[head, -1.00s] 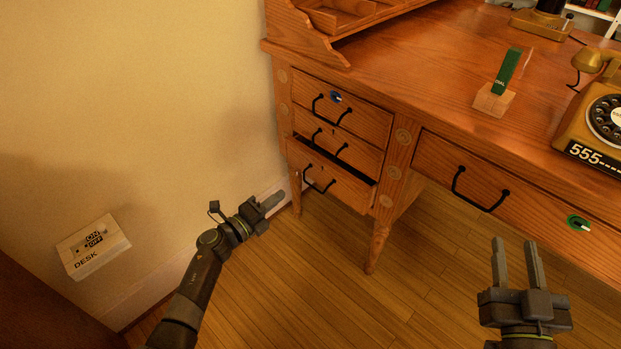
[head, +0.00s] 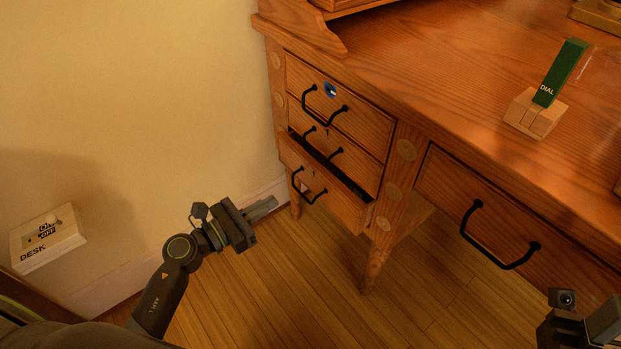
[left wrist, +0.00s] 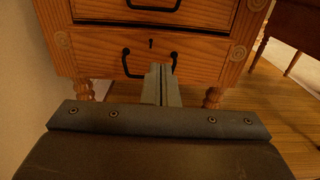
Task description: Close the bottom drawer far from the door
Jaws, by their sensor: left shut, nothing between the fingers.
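The bottom drawer (head: 340,203) of the wooden desk's left stack stands pulled out a little. A dark gap shows along its top edge. Its black handle (head: 309,201) is on the front. My left gripper (head: 262,208) is shut and empty, left of the drawer front and apart from it. In the left wrist view the bottom drawer (left wrist: 95,47) faces the camera. The closed fingers (left wrist: 161,86) point at it, and their tips overlap the right end of its handle (left wrist: 127,66). My right gripper (head: 590,325) is cut off at the lower right corner; its fingers are unclear.
Two drawers above, a top one (head: 355,118) and a middle one (head: 362,167), look shut. A wide drawer (head: 450,190) is to the right. A desk switch box (head: 45,243) is on the wall at left. A green DIAL sign (head: 560,72) stands on the desktop. The floor before the stack is clear.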

